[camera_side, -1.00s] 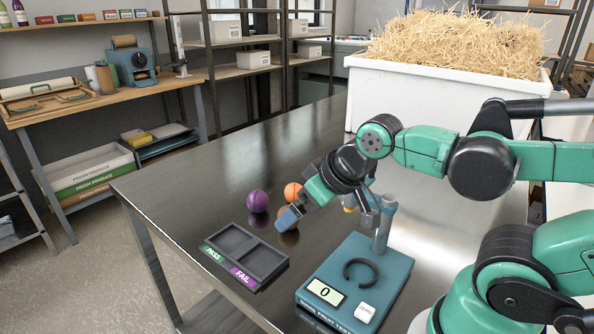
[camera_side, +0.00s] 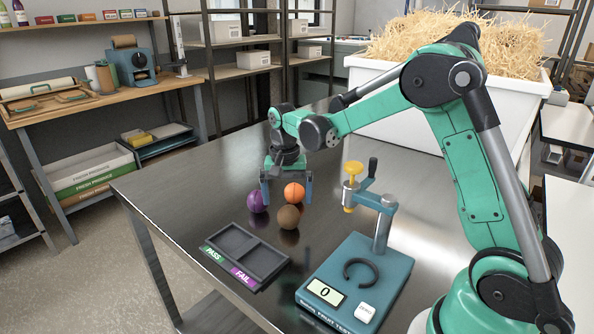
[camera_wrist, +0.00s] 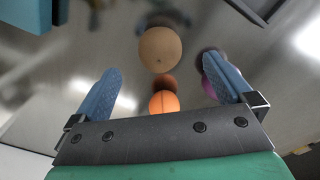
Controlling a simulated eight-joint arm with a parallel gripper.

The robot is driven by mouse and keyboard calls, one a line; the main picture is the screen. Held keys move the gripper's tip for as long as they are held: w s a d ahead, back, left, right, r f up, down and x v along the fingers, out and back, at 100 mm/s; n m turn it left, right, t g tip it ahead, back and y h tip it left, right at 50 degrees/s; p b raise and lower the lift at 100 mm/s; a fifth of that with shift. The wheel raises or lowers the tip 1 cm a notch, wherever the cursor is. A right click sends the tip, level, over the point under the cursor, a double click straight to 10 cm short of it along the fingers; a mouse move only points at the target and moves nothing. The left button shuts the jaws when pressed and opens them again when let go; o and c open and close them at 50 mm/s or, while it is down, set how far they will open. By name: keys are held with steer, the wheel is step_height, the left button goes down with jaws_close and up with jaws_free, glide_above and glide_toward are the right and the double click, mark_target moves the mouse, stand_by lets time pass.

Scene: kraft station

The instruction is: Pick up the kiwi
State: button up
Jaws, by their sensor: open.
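The kiwi (camera_side: 288,217) is a brown ball on the steel table, in front of an orange fruit (camera_side: 294,193) and right of a purple fruit (camera_side: 257,201). My gripper (camera_side: 286,190) is open and empty, pointing down behind the kiwi, with its fingers near the orange and purple fruits. In the wrist view the kiwi (camera_wrist: 160,49) lies ahead, beyond the fingertips (camera_wrist: 172,82). The orange fruit (camera_wrist: 164,102) shows between the fingers, and the purple fruit (camera_wrist: 209,87) is partly hidden by the right finger.
A black tray (camera_side: 243,254) marked PASS and FAIL lies in front of the fruit. A blue fruit tester (camera_side: 352,291) with an upright post and a black ring stands to the right. A white bin (camera_side: 400,120) of straw is behind. The table's left part is clear.

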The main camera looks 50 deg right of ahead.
mark_target(288, 207)
steer(key=shift+s+d+f, duration=0.1)
steer(key=shift+f, duration=2.85)
steer(key=c, duration=1.4)
